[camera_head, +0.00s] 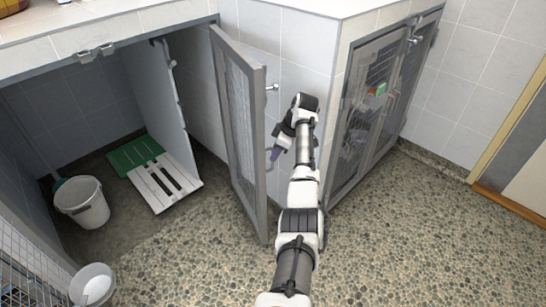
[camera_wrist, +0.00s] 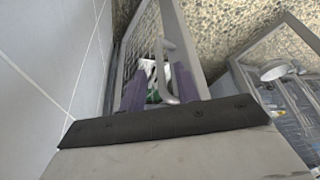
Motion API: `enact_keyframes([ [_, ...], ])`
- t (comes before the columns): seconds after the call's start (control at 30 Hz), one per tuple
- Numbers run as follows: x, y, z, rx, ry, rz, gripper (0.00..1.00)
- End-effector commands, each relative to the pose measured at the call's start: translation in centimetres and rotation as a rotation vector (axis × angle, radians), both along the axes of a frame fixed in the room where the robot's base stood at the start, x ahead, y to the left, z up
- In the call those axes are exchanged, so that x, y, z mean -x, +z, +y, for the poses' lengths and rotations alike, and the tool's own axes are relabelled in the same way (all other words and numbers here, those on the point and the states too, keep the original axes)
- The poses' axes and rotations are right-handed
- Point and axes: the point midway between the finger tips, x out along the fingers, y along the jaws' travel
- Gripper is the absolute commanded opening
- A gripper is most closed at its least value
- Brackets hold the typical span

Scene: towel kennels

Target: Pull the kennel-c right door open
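A grey-framed mesh door (camera_head: 250,130) stands swung out from the right side of the open left kennel. I cannot read which kennel is kennel-c. My gripper (camera_head: 276,150) is at the outer face of this door, on its right in the head view. In the wrist view, the two purple fingers of my gripper (camera_wrist: 160,88) are apart, on either side of the door's curved grey handle (camera_wrist: 171,58). The handle lies nearer the right finger, and I cannot tell whether they touch. The handle is small in the head view, close to the fingers.
The left kennel holds a white bucket (camera_head: 84,202) and a green and white slatted board (camera_head: 165,182). Another mesh door (camera_head: 28,285) and a white bucket (camera_head: 93,286) are at lower left. The right kennel's mesh doors (camera_head: 378,105) look shut. The pebbled floor (camera_head: 420,230) is clear at right.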

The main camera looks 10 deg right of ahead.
Motion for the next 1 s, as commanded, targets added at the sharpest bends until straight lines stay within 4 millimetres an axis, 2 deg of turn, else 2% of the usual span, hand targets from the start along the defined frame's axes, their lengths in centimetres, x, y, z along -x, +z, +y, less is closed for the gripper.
enact_keyframes([
  [0.03, 0.2, 1.5, -0.5, 0.002, -0.002, -0.005, 0.32],
  [0.2, 0.9, 5.0, -1.8, 0.001, -0.001, -0.004, 0.32],
  [0.4, 1.4, 7.8, -2.7, 0.000, 0.001, -0.004, 0.32],
  [0.6, 1.7, 8.7, -3.1, 0.000, 0.001, -0.002, 0.32],
  [1.0, 1.7, 8.7, -3.0, 0.000, 0.001, -0.002, 0.32],
])
